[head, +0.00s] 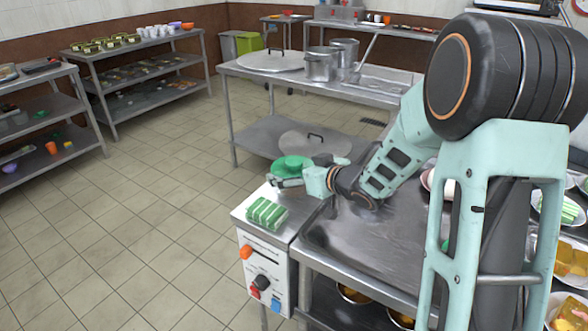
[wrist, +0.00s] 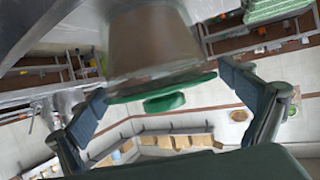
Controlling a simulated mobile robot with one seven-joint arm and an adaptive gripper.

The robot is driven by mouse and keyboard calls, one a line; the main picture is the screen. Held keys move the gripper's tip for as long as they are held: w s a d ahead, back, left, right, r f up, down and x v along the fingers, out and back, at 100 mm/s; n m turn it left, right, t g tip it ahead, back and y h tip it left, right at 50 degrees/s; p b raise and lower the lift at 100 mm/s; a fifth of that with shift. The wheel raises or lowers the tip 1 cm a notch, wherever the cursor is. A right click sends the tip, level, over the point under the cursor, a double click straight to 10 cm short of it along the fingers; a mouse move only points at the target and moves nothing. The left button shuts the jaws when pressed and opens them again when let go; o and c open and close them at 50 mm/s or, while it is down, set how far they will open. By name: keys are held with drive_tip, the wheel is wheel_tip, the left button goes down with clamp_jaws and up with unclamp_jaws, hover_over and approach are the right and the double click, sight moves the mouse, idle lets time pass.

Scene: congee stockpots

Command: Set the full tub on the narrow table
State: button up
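A tub with a green lid (head: 292,163) is at the far end of a narrow steel-topped stand (head: 243,214), which may be the narrow table. In the wrist view the picture is upside down, and the grey tub body (wrist: 150,40) shows above its green lid. The lid hides the contents. My gripper (head: 290,182) is at the tub, with its fingers spread on either side. In the wrist view my gripper (wrist: 163,82) shows a gap between the right finger and the tub; the left finger is close to the lid's edge. I cannot tell whether the tub's base touches the steel.
A folded green-striped cloth (head: 267,213) lies at the stand's near end. A steel counter (head: 370,240) adjoins it on the right. Behind stands a long table (head: 228,70) with stockpots (head: 321,66). The tiled floor (head: 150,230) to the left is clear.

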drive_tip(key=shift+r, duration=0.15)
drive_tip(key=shift+s+d+r, duration=0.15)
drive_tip(key=shift+s, duration=0.05)
drive_tip(key=p+v, duration=0.3)
drive_tip(key=v, duration=0.8)
drive_tip(key=shift+s+d, duration=0.15)
drive_tip(key=shift+s, duration=0.05)
